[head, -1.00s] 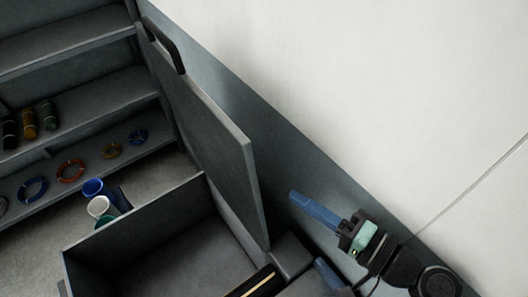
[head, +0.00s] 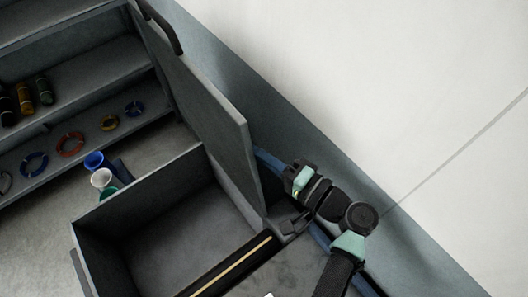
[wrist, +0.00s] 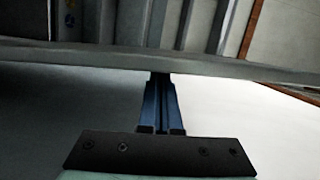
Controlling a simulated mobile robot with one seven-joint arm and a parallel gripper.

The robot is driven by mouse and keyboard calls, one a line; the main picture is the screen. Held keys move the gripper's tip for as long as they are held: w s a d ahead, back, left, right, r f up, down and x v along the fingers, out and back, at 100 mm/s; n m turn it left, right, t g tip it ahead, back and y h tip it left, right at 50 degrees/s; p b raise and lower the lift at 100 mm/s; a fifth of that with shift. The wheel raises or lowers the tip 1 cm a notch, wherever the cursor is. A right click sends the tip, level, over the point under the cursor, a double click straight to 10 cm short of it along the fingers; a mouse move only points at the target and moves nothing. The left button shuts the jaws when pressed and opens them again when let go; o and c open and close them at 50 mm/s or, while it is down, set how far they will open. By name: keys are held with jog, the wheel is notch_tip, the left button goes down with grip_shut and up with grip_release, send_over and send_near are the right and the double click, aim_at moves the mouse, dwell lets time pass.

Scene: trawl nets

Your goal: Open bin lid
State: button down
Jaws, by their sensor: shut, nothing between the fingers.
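The grey bin (head: 130,205) stands open-topped in the head view, and I see its bare inside. Its grey lid (head: 200,95) stands up on edge at the bin's right side, with a dark handle (head: 160,26) at its far top corner. My gripper (head: 265,158) is on the wall side of the lid, its blue fingers partly hidden behind the lid's near edge. In the wrist view my gripper (wrist: 160,82) is shut and empty. Its fingertips reach a grey edge, probably the lid's; I cannot tell whether they touch.
Shelves (head: 90,75) at left hold coloured rings and bottles. Several cups (head: 101,178) stand beyond the bin. A black bar with a pale yellow strip (head: 235,265) lies along the bin's near side. The white wall (head: 380,80) rises close on the right.

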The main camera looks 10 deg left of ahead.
jog(key=s+a+n, duration=0.1)
jog(key=s+a, duration=0.4)
jog(key=shift+f+n, duration=0.4)
jog(key=shift+f, duration=0.05)
dwell(0.4)
